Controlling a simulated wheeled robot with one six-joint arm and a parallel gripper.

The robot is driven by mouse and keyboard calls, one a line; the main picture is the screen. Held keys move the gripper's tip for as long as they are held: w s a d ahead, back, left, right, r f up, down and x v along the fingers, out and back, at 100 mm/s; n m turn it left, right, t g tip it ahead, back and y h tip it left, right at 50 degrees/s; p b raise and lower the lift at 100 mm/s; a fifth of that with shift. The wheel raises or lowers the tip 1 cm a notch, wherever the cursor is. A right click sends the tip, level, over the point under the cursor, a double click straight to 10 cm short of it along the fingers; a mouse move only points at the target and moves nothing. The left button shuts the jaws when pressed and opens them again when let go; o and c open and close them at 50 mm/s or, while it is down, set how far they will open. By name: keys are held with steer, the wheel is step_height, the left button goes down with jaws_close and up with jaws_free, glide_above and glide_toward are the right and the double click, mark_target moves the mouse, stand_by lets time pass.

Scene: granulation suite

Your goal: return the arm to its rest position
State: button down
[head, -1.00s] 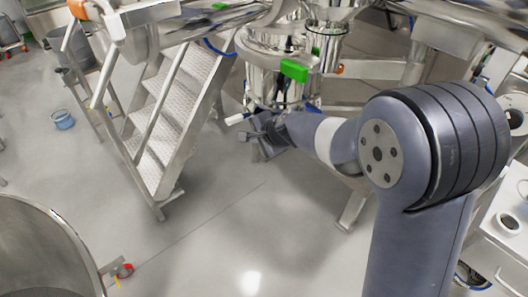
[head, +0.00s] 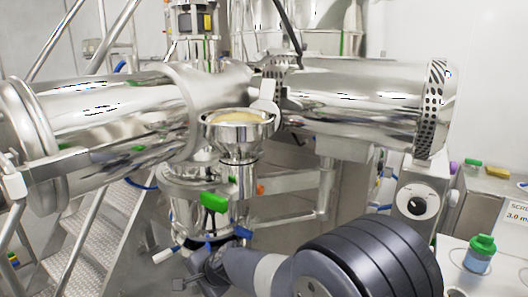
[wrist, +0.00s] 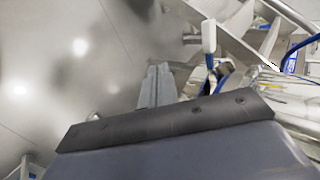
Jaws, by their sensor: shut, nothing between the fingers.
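My gripper (head: 194,279) is low in the head view, at the end of my arm, just below a white-handled lever (head: 163,256) at the bottom of the steel vessel (head: 196,228). In the wrist view its closed fingers (wrist: 157,88) point away over the floor, with nothing between them. The white handle (wrist: 209,38) with a blue part stands to the right of the fingers in that view, and I see a gap between them. The arm is stretched forward from the lower right, and part of the gripper is hard to make out against the dark background.
A steel funnel of pale powder (head: 238,118) and a green part (head: 214,202) sit above the gripper. Large steel cylinders cross the middle. Metal steps (head: 95,235) stand left. A green-capped bottle (head: 480,253) stands on a white surface at right. Open floor (wrist: 60,60) shows in the wrist view.

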steer(key=w+a+p, duration=0.5)
steer(key=w+a, duration=0.1)
steer(key=a, duration=0.3)
steer(key=shift+w, duration=0.2)
